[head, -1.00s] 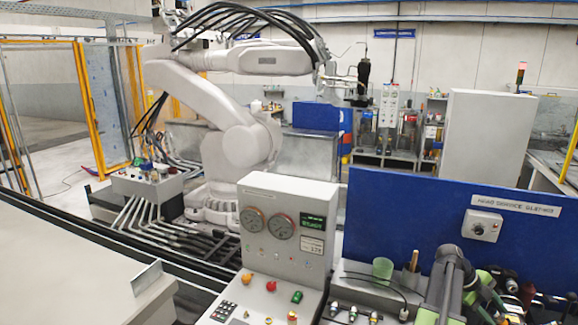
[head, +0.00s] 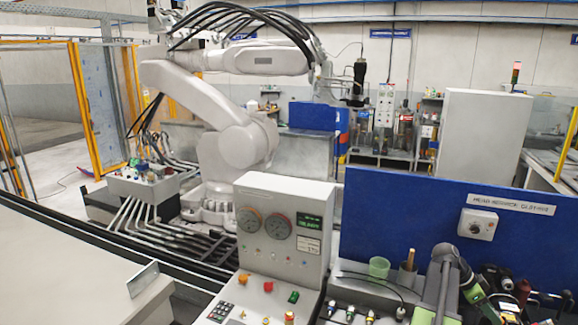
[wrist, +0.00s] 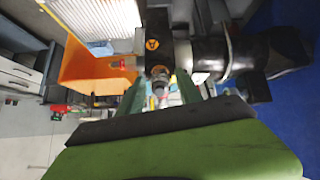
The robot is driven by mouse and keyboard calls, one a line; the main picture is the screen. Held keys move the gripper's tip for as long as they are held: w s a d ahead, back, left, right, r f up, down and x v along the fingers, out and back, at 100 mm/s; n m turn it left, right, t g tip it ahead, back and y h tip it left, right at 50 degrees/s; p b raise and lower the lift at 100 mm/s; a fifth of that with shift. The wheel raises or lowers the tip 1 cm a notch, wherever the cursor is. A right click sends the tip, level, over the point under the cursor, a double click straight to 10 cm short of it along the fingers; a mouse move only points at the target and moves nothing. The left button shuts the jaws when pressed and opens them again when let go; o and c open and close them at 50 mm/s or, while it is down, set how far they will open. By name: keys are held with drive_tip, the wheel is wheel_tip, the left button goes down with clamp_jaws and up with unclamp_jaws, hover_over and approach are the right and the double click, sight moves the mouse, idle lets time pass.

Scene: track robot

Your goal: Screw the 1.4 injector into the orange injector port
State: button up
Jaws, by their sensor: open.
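My gripper (wrist: 160,92) is open in the wrist view, with its green fingers either side of a small silver fitting (wrist: 160,78). Whether they touch it I cannot tell. The fitting is just below a black block with an orange round mark (wrist: 152,44). I cannot tell whether this fitting is the 1.4 injector, or whether the orange mark belongs to the orange injector port. In the head view, several small silver fittings (head: 350,313) stand at the bottom edge; no size label is readable. My green and grey arm is at the lower right; its gripper is not clear there.
A grey gauge panel (head: 284,235) stands left of the fittings. A blue board (head: 400,215) rises behind them, with a green cup (head: 379,267) in front. Dark tools (head: 515,290) crowd the right. An orange bin (wrist: 85,70) is at upper left in the wrist view.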

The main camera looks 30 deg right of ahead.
drive_tip(key=n, duration=0.4)
drive_tip(key=shift+n, duration=0.3)
drive_tip(key=n, duration=0.3)
drive_tip(key=shift+n, duration=0.3)
drive_tip(key=n, duration=0.8)
drive_tip(key=shift+n, duration=0.3)
drive_tip(key=shift+c, duration=0.3)
